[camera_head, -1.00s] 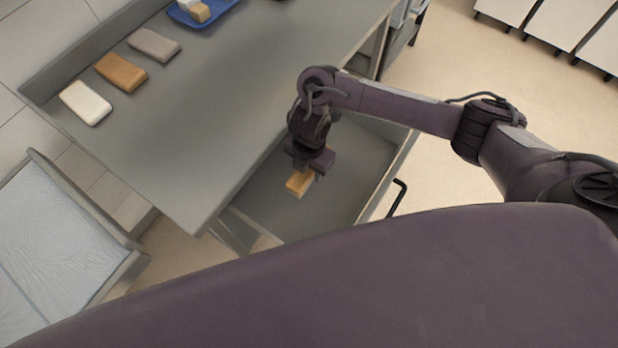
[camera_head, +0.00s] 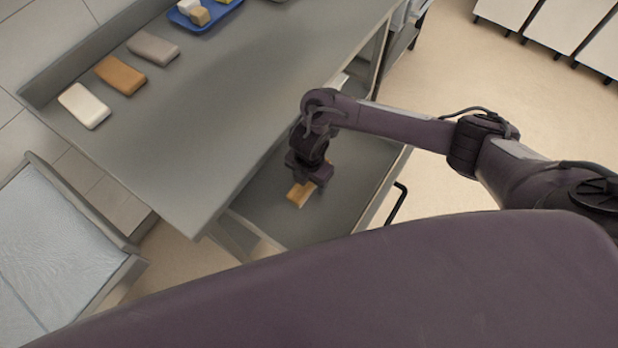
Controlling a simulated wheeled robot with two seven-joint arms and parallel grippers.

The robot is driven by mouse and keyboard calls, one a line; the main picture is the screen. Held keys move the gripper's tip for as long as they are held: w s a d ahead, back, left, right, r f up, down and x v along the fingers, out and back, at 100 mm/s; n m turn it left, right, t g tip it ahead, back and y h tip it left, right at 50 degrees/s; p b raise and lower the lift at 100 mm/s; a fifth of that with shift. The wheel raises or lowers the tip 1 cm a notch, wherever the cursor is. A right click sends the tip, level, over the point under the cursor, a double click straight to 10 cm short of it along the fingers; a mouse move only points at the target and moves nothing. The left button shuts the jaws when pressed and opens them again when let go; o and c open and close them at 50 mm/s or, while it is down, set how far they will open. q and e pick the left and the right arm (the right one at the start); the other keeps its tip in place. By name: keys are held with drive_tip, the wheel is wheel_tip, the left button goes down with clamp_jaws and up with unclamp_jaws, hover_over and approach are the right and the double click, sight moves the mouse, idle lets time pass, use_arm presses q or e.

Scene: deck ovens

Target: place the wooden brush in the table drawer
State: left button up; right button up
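The wooden brush (camera_head: 300,194) is a small tan block at the fingertips of my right gripper (camera_head: 308,184). The gripper points down inside the open table drawer (camera_head: 268,212), which is grey and pulled out from under the table. The brush is low in the drawer, close to its floor; I cannot tell whether it touches. The fingers seem closed around the brush, but they are partly hidden by the gripper body. The drawer's black handle (camera_head: 396,204) shows at its front. My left gripper is not in view.
The grey table (camera_head: 200,120) holds a white block (camera_head: 84,105), an orange-brown block (camera_head: 120,75), a grey block (camera_head: 153,48) and a blue tray (camera_head: 216,14) with small pieces. A glass-topped unit (camera_head: 60,255) stands at the left. Open floor lies right of the drawer.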

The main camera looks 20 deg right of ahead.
drive_tip(key=shift+r, duration=0.7)
wheel_tip(320, 180, up, 10)
drive_tip(key=p, duration=0.4)
drive_tip(key=shift+r, duration=0.45)
drive_tip(key=shift+s, duration=0.1)
